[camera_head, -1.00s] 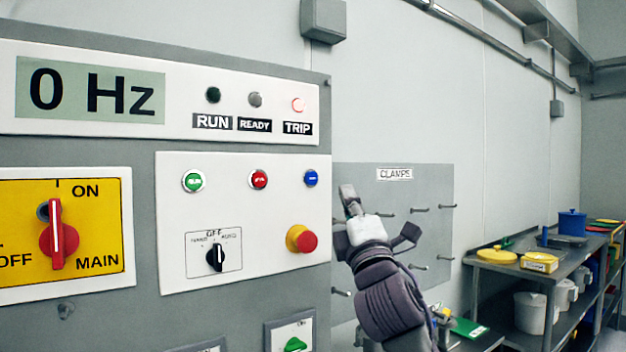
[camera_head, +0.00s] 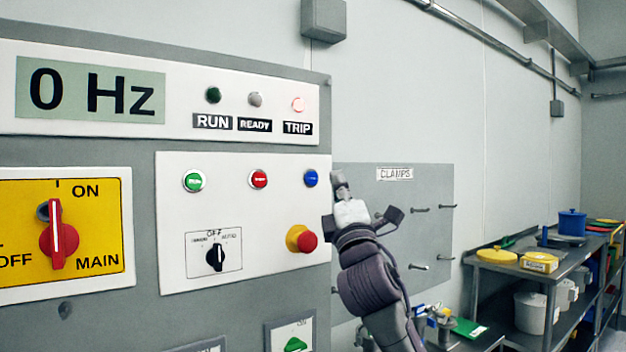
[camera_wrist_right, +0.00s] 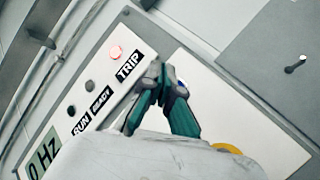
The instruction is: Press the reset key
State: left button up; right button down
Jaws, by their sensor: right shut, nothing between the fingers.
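The blue button (camera_head: 311,178) sits at the upper right of the white control plate (camera_head: 280,215), right of the green and red buttons. I take it for the reset key, but its lettering is too small to read. My right gripper (camera_head: 338,178) is shut and empty, just right of the blue button by the panel's right edge. My left gripper is not in view.
A red mushroom button (camera_head: 307,242) on a yellow collar sits below the blue button. The TRIP lamp (camera_head: 298,104) glows red, and the display (camera_head: 90,90) reads 0 Hz. A pegboard marked CLAMPS (camera_head: 435,235) stands behind my right arm. A shelf bench is at the right.

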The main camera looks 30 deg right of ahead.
jog(key=shift+y, duration=0.3)
jog(key=shift+w+a, duration=0.15)
jog(key=shift+w, duration=0.95)
jog(key=shift+w+a, duration=0.1)
jog(key=shift+w, duration=0.95)
jog(key=shift+w, duration=0.4)
jog(key=shift+w, duration=0.4)
jog(key=shift+s, duration=0.15)
dwell(0.4)
jog(key=shift+s, duration=0.65)
jog(key=s+p, duration=0.1)
jog(key=s, duration=0.4)
jog(key=shift+d, duration=0.2)
